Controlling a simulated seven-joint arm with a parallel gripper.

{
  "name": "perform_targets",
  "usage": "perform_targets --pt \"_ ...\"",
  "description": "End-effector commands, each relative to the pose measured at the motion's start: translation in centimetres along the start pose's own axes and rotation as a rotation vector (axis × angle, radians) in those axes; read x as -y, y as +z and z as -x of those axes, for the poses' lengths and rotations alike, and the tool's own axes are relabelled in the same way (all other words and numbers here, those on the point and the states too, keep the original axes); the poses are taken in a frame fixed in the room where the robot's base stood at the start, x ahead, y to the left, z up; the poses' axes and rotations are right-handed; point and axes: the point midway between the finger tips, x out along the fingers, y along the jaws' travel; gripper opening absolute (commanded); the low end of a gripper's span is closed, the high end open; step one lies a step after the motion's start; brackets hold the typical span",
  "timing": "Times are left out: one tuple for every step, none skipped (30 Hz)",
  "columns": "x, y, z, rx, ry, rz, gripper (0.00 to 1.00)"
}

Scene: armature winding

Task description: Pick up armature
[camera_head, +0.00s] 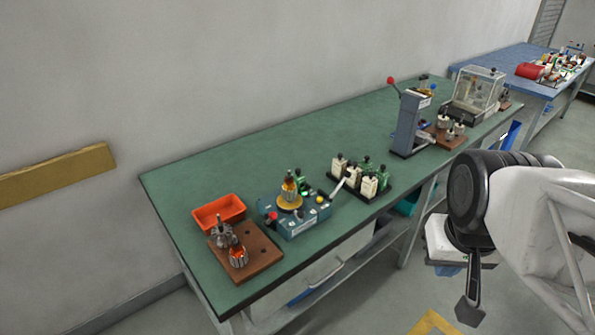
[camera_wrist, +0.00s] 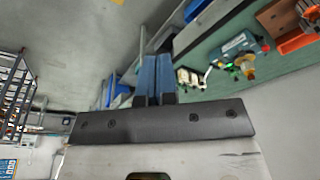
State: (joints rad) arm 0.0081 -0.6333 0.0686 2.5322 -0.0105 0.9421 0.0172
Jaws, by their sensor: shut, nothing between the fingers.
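Two armatures stand on a brown wooden block (camera_head: 262,247) at the near left of the green bench: a grey one (camera_head: 222,235) and one with orange windings (camera_head: 238,257). Another armature-like part (camera_head: 289,188) stands on the yellow disc of a blue winding machine (camera_head: 304,223). My gripper (camera_head: 470,312) hangs in the air off the bench's front edge, at lower right, far from them. In the wrist view its two fingers (camera_wrist: 154,78) are together with nothing between them. The wooden block (camera_wrist: 276,14) and the blue machine (camera_wrist: 238,46) show at the upper right there.
An orange tray (camera_head: 219,212) lies behind the block. A rack of white and green bottles (camera_head: 360,181), a grey press with a red knob (camera_head: 410,122) and a clear box (camera_head: 476,92) stand further right. The bench's back left surface (camera_head: 290,135) is clear.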

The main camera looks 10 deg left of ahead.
Motion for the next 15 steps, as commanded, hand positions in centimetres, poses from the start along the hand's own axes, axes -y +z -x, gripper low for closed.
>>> perform_targets --pt "0.0 0.0 0.0 0.0 0.0 0.0 0.0" --pt "0.0 0.0 0.0 0.0 0.0 0.0 0.0" --pt "0.0 0.0 0.0 0.0 0.0 0.0 0.0" --pt "0.0 0.0 0.0 0.0 0.0 0.0 0.0" --pt "0.0 0.0 0.0 0.0 0.0 0.0 0.0" --pt "0.0 0.0 0.0 0.0 0.0 0.0 0.0" --pt "0.0 0.0 0.0 0.0 0.0 0.0 0.0" --pt "0.0 0.0 0.0 0.0 0.0 0.0 0.0" --pt "0.0 0.0 0.0 0.0 0.0 0.0 0.0" --pt "0.0 0.0 0.0 0.0 0.0 0.0 0.0" --pt "0.0 0.0 0.0 0.0 0.0 0.0 0.0" --pt "0.0 0.0 0.0 0.0 0.0 0.0 0.0" --pt "0.0 0.0 0.0 0.0 0.0 0.0 0.0" --pt "0.0 0.0 0.0 0.0 0.0 0.0 0.02" --pt "0.0 0.0 0.0 0.0 0.0 0.0 0.08"
